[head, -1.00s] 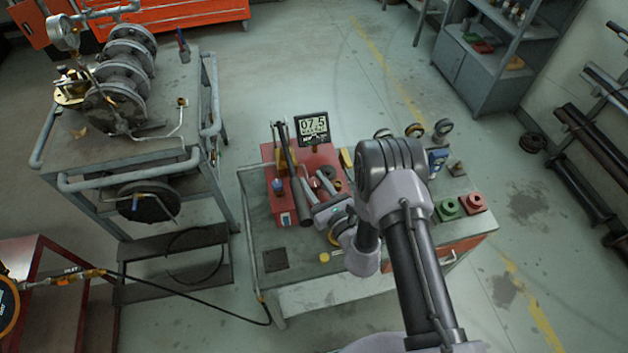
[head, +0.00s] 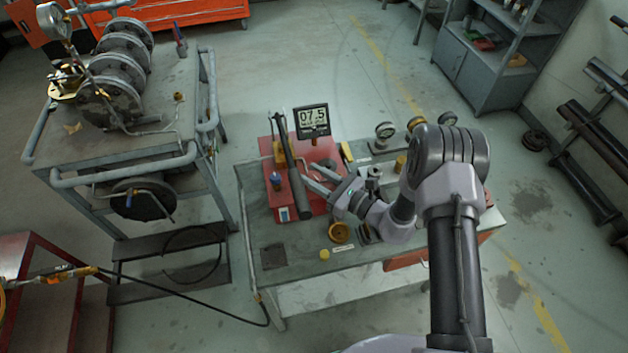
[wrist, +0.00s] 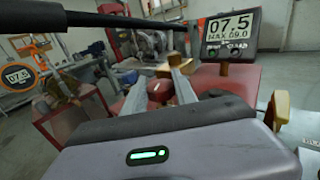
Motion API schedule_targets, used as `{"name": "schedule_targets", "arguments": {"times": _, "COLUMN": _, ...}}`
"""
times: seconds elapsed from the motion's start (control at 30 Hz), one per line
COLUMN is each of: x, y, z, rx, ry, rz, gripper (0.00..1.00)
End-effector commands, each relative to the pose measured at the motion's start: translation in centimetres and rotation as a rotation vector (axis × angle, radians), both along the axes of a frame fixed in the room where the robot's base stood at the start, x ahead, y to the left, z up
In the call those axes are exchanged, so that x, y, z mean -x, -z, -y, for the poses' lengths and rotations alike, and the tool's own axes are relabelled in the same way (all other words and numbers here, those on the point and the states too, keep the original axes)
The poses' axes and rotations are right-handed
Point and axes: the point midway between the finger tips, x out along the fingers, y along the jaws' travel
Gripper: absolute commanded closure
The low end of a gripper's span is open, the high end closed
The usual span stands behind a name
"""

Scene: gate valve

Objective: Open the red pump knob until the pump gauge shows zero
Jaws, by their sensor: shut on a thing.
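The pump is a red block (head: 316,150) on the workbench, with a long dark lever (head: 297,180) along it. The pump gauge (head: 312,120) stands upright behind it and reads 07.5; the wrist view also shows it (wrist: 230,30), with MAX 09.0 below. The red knob (wrist: 158,91) shows partly between my fingers in the wrist view. My gripper (head: 310,174) reaches in from the right, low over the pump, its fingers shut on the red knob. In the head view the fingers mostly hide the knob.
The lever (wrist: 60,17) crosses close above my gripper in the wrist view. Small gauges (head: 385,131) stand at the bench's back right. A cart with flanges (head: 120,62) stands left.

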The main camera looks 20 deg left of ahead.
Motion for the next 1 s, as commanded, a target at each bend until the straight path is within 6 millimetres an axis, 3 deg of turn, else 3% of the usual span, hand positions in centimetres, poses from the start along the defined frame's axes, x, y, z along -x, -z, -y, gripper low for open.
{"name": "schedule_targets", "arguments": {"times": 0.5, "x": -0.05, "y": 0.2, "z": -0.06, "rx": -0.001, "ry": -0.317, "rz": 0.003, "gripper": 1.0}}
{"name": "schedule_targets", "arguments": {"times": 1.0, "x": -0.02, "y": -0.14, "z": -0.09, "rx": -0.003, "ry": -0.377, "rz": 0.001, "gripper": 1.0}}
